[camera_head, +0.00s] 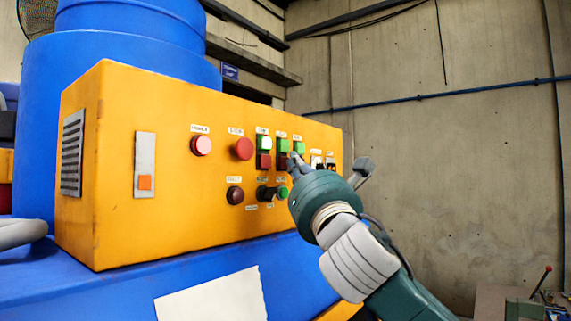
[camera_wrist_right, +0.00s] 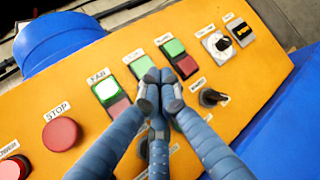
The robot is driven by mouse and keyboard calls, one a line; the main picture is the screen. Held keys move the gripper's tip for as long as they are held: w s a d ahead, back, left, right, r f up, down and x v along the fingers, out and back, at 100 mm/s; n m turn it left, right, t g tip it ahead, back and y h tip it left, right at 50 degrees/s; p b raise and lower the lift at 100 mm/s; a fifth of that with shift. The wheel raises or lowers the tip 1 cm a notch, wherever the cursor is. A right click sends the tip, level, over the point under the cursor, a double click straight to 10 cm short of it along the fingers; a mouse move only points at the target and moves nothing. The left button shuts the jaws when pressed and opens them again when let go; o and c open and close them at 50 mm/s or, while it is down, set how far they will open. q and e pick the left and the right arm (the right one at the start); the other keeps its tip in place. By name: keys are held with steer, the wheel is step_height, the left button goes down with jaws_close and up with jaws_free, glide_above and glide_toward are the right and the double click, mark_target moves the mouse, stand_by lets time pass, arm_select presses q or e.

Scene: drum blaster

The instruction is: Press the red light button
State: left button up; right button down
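The red light button (camera_head: 201,145) is a round, pinkish-red, lit-looking button, leftmost in the upper row on the yellow control panel (camera_head: 110,200). In the right wrist view it is partly cut off at the lower left corner (camera_wrist_right: 14,168). A darker red STOP button (camera_head: 243,149) is just right of it; it also shows in the wrist view (camera_wrist_right: 61,134). My right gripper (camera_head: 294,162) is shut and empty, its fingertips together in front of the green and red button pairs, right of both round red buttons. Whether the tips touch the panel I cannot tell. My left gripper is not in view.
Several green and red square button pairs (camera_head: 263,142) sit right of the STOP button. Below are a dark round button (camera_head: 235,195) and a black knob (camera_head: 264,193). A blue drum machine (camera_head: 120,60) stands behind. Room in front of the panel's left part is free.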

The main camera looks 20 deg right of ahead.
steer(key=shift+s+d, duration=0.2)
steer(key=shift+s, duration=0.2)
steer(key=s+d, duration=0.1)
steer(key=s, duration=0.2)
steer(key=s+d, duration=0.1)
steer(key=shift+s+d, duration=0.15)
steer(key=shift+d, duration=0.15)
stand_by(0.8)
